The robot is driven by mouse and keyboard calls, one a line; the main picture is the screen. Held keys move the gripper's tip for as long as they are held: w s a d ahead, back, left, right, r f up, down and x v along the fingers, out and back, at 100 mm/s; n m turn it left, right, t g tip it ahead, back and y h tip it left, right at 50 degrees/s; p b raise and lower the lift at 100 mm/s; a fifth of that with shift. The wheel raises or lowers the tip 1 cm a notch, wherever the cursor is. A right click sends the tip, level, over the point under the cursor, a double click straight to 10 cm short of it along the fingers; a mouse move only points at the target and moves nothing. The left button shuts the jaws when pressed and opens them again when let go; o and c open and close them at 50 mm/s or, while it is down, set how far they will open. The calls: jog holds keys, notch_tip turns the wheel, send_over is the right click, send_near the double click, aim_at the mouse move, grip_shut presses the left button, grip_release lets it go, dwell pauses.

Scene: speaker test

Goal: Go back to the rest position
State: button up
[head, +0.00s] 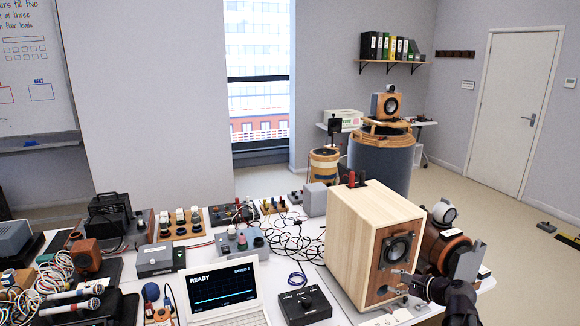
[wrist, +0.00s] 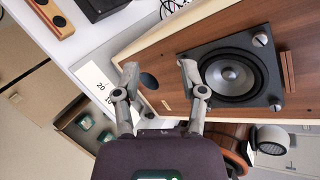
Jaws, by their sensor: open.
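My gripper (head: 398,281) is at the lower right of the head view, just in front of the driver face of a pale wooden speaker cabinet (head: 352,236). In the wrist view my gripper (wrist: 159,72) has its two fingers spread, with nothing between them. The cabinet's face (wrist: 137,47) lies beyond the fingertips, with a round port hole and a black-framed driver (wrist: 232,75) to the right. I cannot tell whether a fingertip touches the cabinet. My forearm hides part of the bench edge.
A laptop reading READY (head: 225,291), a black box with a knob (head: 304,305) and tangled cables (head: 288,245) crowd the bench left of the cabinet. A brown round device (head: 444,250) stands close behind my gripper. Open floor (head: 500,225) lies to the right.

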jog(key=s+a+f+n+g+h+p, duration=0.1)
jog(key=s+a+f+n+g+h, duration=0.3)
jog(key=s+a+n, duration=0.3)
jog(key=s+a+f+n+g+h+p, duration=0.2)
jog(key=s+a+f+n+g+h, duration=0.2)
jog(key=n, duration=0.7)
jog(key=s+a+g, duration=0.2)
jog(key=s, duration=0.1)
jog(key=shift+a+g, duration=0.4)
